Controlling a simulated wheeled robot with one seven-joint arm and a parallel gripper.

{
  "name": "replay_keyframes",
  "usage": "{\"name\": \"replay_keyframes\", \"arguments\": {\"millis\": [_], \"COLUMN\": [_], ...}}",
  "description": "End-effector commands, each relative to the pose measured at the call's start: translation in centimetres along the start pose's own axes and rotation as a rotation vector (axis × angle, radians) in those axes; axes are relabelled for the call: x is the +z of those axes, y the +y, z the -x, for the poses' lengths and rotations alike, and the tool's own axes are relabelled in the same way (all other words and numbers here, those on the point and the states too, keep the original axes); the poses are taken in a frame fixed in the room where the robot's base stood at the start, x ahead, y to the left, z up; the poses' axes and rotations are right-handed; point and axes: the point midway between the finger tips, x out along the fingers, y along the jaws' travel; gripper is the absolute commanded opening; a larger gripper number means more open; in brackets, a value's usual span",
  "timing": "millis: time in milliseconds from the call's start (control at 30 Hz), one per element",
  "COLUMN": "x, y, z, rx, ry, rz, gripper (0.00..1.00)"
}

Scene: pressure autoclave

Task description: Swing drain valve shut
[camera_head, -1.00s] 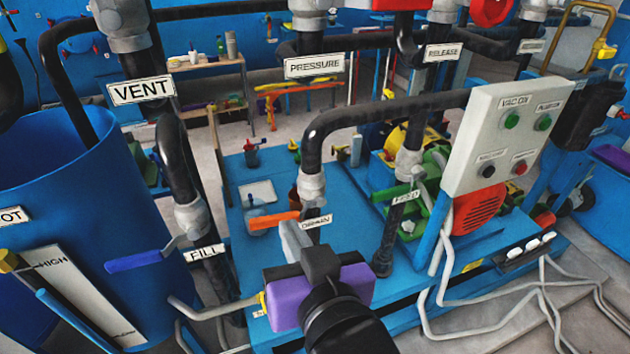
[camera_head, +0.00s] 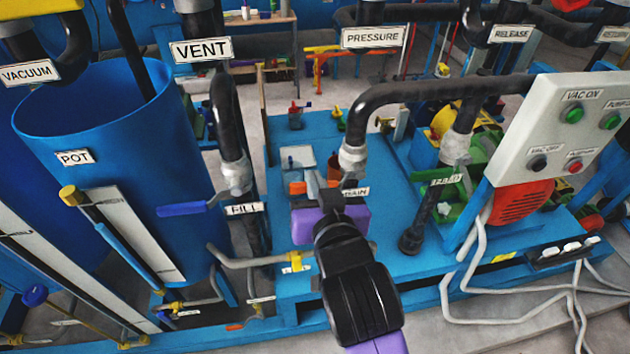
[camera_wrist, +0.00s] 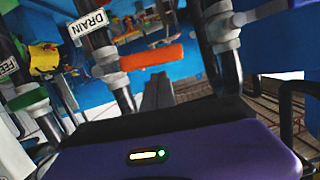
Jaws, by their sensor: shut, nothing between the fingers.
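The drain valve's orange handle (camera_head: 297,187) shows in the head view just left of my gripper's fingers, which hide part of it. In the wrist view the orange handle (camera_wrist: 150,57) sticks out sideways to the right from the grey valve body (camera_wrist: 110,70), under the DRAIN label (camera_wrist: 88,24). The DRAIN label (camera_head: 356,192) is partly covered in the head view. My gripper (camera_head: 320,180) is shut and empty. Its fingertips (camera_wrist: 158,82) appear just below the handle in the wrist view; whether they touch it I cannot tell.
The fill valve's blue handle (camera_head: 182,209) is to the left, beside the blue pot (camera_head: 110,130). The feed pipe (camera_head: 428,210) stands to the right, near the control box (camera_head: 560,125). Pale hoses (camera_head: 470,300) lie at the lower right. The blue platform (camera_head: 390,180) is below.

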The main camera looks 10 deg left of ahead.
Motion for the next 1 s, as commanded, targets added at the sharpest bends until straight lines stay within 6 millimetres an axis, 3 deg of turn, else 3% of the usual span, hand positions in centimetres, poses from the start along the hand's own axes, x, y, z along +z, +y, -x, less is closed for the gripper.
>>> {"name": "replay_keyframes", "arguments": {"millis": [467, 700, 1000], "x": [0.7, 2.2, 2.4], "y": [0.0, -0.3, -0.3], "z": [-0.1, -0.5, -0.6], "rx": [0.0, 0.032, 0.036], "ry": [0.0, -0.002, -0.003], "rz": [0.002, 0.123, 0.141], "gripper": [0.0, 0.0, 0.0]}}
